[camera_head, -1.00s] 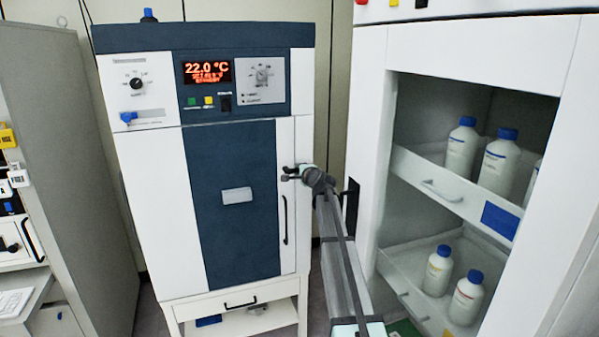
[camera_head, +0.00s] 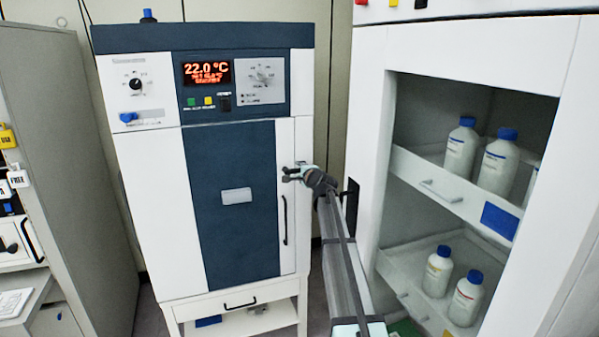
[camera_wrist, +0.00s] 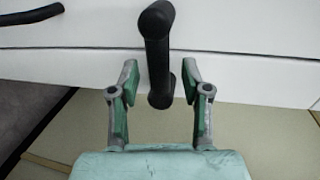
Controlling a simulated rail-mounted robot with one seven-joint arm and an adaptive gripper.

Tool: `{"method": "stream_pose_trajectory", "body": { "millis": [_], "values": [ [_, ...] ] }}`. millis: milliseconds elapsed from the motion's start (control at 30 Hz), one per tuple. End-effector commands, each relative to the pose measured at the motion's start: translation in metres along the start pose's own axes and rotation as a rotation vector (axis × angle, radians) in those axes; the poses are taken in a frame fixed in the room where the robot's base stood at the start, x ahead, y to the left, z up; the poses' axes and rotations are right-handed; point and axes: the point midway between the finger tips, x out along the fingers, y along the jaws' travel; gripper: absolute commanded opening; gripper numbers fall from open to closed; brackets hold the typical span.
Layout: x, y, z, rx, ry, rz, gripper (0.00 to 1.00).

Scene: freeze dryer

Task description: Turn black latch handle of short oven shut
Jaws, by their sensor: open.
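The oven (camera_head: 150,190) is a white cabinet with a dark blue front panel and a lit display reading 22.0 °C. Its door looks closed against the body. The black latch handle (camera_wrist: 156,52) fills the middle of the wrist view, a thick bar with rounded ends, close to upright in that picture. My gripper (camera_wrist: 160,78) is open, with one finger on each side of the handle's lower end and a visible gap on both sides. In the head view my gripper (camera_head: 293,173) is at the oven's right edge and hides most of the latch.
A black vertical door handle (camera_head: 284,222) is just below my gripper; its end shows in the wrist view (camera_wrist: 30,15). A white cabinet (camera_head: 367,130) with bottles on pull-out shelves stands close on the right. A grey cabinet (camera_head: 70,130) stands left. The gap between oven and right cabinet is narrow.

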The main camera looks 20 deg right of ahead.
Motion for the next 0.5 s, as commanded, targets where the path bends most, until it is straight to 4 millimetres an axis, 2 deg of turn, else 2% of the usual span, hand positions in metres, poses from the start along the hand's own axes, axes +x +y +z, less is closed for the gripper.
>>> {"method": "stream_pose_trajectory", "body": {
  "millis": [300,500],
  "values": [
    [-0.061,0.001,0.001,0.001,0.001,-0.002,0.47],
    [-0.093,0.0,0.001,0.001,0.0,-0.001,0.47]
  ]
}}
